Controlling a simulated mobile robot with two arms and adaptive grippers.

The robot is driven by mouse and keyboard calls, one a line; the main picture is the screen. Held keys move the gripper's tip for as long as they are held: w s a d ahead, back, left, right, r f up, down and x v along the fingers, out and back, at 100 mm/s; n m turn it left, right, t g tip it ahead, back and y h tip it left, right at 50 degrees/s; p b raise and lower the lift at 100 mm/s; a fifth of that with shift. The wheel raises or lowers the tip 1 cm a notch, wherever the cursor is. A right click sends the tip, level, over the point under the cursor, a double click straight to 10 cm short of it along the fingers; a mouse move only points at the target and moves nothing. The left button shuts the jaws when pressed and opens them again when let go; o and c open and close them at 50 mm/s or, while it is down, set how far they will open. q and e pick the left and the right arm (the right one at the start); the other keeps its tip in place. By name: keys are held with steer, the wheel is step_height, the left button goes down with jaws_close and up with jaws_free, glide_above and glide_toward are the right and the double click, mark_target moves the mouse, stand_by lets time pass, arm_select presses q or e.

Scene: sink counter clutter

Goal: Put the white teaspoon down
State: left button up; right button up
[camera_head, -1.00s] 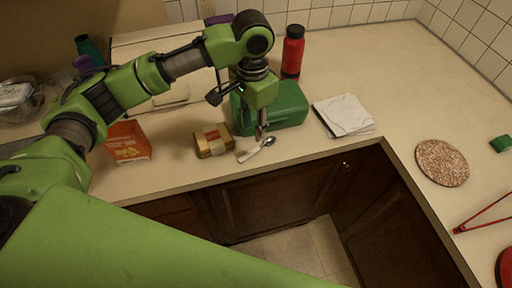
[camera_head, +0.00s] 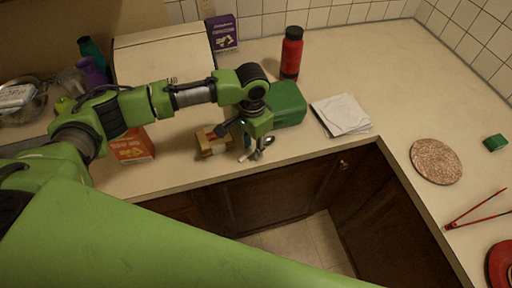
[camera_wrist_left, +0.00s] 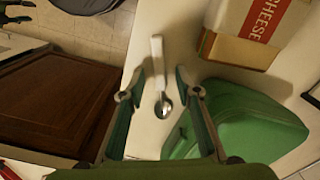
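The white teaspoon (camera_head: 248,156) lies near the front edge of the counter (camera_head: 190,168), partly hidden by my left gripper (camera_head: 252,150) in the head view. In the left wrist view the teaspoon (camera_wrist_left: 157,52) shows its white handle and shiny metal bowl. My left gripper (camera_wrist_left: 166,82) is pointed down over it, its two fingers apart on either side of the spoon with gaps between. The spoon appears to rest on the counter; the small height between fingertips and counter is hard to judge. My right gripper is in neither view.
A cheese package (camera_head: 205,147) stands close left of the gripper, and a green box (camera_head: 289,104) close behind right. An orange carton (camera_head: 134,148), red bottle (camera_head: 291,52) and white napkins (camera_head: 342,114) are around.

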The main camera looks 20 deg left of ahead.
arm_select(q)
jaws_close()
steer(key=shift+r, duration=0.1)
